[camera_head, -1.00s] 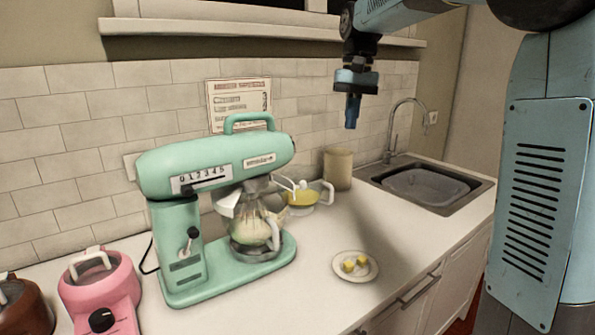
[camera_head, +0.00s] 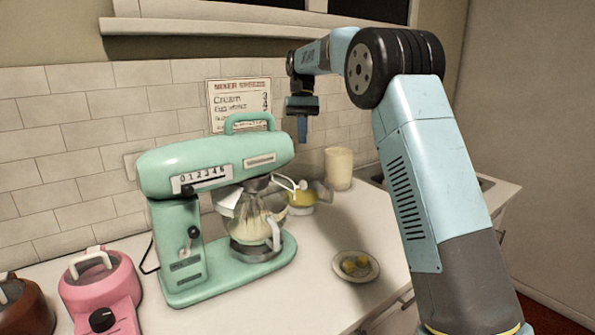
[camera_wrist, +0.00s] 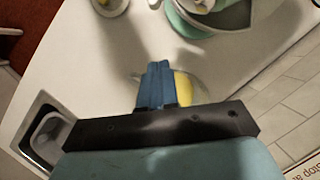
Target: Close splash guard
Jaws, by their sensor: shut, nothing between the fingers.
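A mint-green stand mixer (camera_head: 215,165) stands on the counter with a glass bowl (camera_head: 250,228) of pale mix under its head. The splash guard (camera_head: 232,203) shows as a white chute-like piece at the bowl's top; a thin white arm with a round knob (camera_head: 303,185) sticks out to the right. I cannot tell how far the guard is open. My gripper (camera_head: 302,138) is shut and empty, pointing down right of the mixer head, apart from it. In the wrist view its blue fingers (camera_wrist: 157,85) partly cover a yellow-filled jug; part of the mixer (camera_wrist: 215,18) shows at the top.
The yellow-filled jug (camera_head: 302,200) stands right of the mixer bowl, below my gripper. A cream canister (camera_head: 339,168) is behind it. A plate (camera_head: 345,276) with yellow pieces lies in front. Pink (camera_head: 98,285) and brown (camera_head: 22,308) appliances stand at left. The sink (camera_wrist: 40,118) is at the far end.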

